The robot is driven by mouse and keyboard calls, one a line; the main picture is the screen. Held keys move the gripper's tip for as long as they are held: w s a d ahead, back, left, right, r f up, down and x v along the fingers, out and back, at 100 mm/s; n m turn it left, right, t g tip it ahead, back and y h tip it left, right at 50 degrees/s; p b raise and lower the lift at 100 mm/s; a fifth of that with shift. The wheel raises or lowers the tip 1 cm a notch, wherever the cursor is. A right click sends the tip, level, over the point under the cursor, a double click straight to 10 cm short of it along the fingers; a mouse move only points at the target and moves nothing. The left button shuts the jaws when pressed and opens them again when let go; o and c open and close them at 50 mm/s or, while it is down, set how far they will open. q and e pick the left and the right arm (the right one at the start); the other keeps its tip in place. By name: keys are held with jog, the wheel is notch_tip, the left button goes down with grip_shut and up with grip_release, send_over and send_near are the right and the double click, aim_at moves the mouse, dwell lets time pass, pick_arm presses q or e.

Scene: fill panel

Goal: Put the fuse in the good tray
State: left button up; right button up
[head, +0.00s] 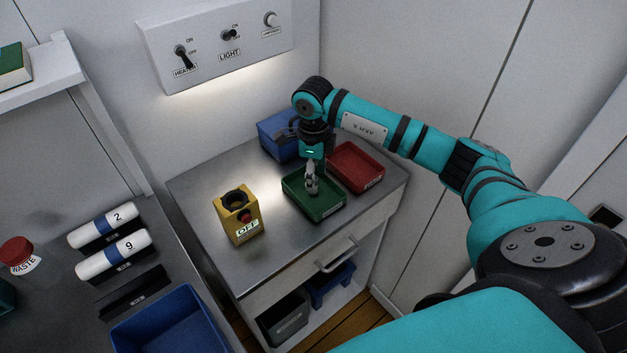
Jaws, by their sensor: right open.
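The green tray (330,211) sits on the metal counter, with a small label on its front that I cannot read. The red tray (368,177) stands to its right, also with a label too small to read. My right gripper (312,190) points down over the green tray, its fingertips at or just above the tray's inside. It is open. I cannot make out the fuse; it may be hidden by the fingers or too small to tell. My left gripper is not in view.
A yellow box (233,226) with a red button and an "OFF" sign stands left of the green tray. A blue bin (273,143) is behind, partly hidden by my arm. The counter's (200,190) left part is clear. A switch panel (218,40) is on the wall.

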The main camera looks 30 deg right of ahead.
notch_tip(320, 180, up, 10)
jog(key=b, duration=0.2)
jog(key=shift+f, duration=0.2)
jog(key=shift+a, duration=0.1)
